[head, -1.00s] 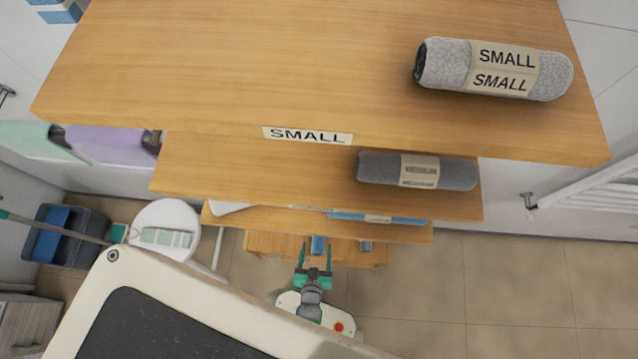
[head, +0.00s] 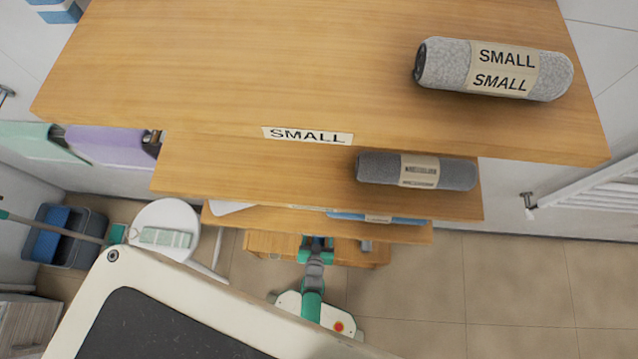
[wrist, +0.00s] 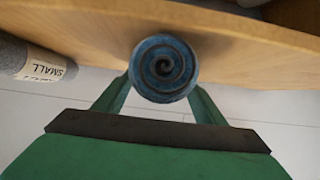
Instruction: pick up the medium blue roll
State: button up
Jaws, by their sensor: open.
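In the wrist view a blue roll (wrist: 164,68) points its spiral end at the camera, beside a wooden board. My gripper (wrist: 160,95) is open, with one green finger on each side of the roll; I cannot tell whether they touch it. No size label shows on this roll. In the head view my gripper (head: 317,243) reaches in at the lowest visible shelf (head: 268,245), its fingertips and this roll hidden there. Another blue roll (head: 375,218) with a pale label lies on the shelf above, mostly covered by the boards.
A grey roll labelled SMALL (head: 495,70) lies on the top shelf (head: 250,60). A darker grey roll (head: 418,170) lies one shelf down. A grey roll (wrist: 35,62) labelled SMALL is left in the wrist view. A white stool (head: 165,215) stands left; the floor right is clear.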

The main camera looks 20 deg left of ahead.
jog(key=shift+w+a+f, duration=0.1)
jog(key=shift+w+f, duration=0.1)
jog(key=shift+w, duration=0.2)
jog(key=c, duration=1.2)
jog(key=shift+c, duration=0.3)
jog(key=shift+r, duration=0.1)
